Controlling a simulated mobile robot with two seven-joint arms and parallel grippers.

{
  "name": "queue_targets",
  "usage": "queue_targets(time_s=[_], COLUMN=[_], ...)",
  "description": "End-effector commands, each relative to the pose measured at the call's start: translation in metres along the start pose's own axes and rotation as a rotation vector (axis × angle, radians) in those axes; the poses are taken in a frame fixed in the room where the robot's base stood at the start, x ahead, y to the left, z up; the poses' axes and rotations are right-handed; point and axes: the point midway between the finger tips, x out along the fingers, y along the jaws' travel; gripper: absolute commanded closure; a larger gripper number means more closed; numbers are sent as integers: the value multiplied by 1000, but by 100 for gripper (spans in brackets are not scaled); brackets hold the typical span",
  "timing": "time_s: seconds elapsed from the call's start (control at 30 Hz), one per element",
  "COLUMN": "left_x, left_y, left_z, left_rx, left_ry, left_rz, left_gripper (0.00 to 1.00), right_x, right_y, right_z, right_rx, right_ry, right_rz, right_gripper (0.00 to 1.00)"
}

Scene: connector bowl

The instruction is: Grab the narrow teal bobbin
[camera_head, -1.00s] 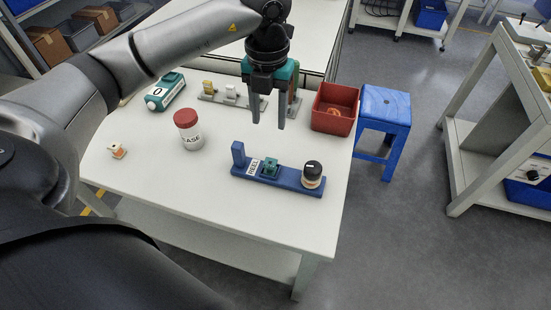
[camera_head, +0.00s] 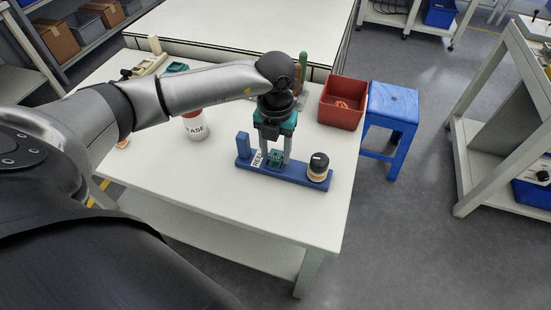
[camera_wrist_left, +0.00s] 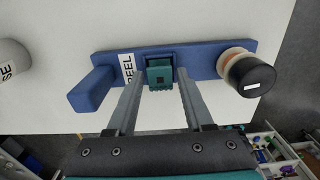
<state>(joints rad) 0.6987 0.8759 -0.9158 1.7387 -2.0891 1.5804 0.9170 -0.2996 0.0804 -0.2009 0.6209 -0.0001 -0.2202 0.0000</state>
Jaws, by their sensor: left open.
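The narrow teal bobbin (camera_head: 276,157) sits in the middle of a blue holder (camera_head: 300,179) on the white table. It also shows in the left wrist view (camera_wrist_left: 160,73), beside the REEL label. My left gripper (camera_head: 273,161) is open, pointing down over the holder. In the left wrist view its fingertips (camera_wrist_left: 157,75) lie to either side of the bobbin, with gaps to it. I cannot tell whether the tips are level with it. My right gripper is not in view.
A black-capped jar (camera_head: 319,168) stands at the holder's right end, and an upright blue post (camera_head: 243,146) at its left end. A red-lidded jar (camera_head: 197,126) is to the left. A red bin (camera_head: 343,103) stands at the right. The table front is clear.

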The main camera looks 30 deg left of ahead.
Motion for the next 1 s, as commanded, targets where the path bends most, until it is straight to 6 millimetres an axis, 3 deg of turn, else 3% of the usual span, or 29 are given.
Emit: queue_targets(time_s=[0.23, 0.7, 1.0], left_x=[2, 2, 2], left_y=[0, 0, 0], left_z=[0, 0, 0], left_rx=[1, 1, 1], left_ry=[-2, -1, -2], left_rz=[-1, 0, 0], left_gripper=[49, 100, 100], right_x=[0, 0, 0], right_y=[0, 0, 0], right_z=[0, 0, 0], right_rx=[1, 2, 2], right_ry=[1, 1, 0], right_rz=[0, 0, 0], right_gripper=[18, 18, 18])
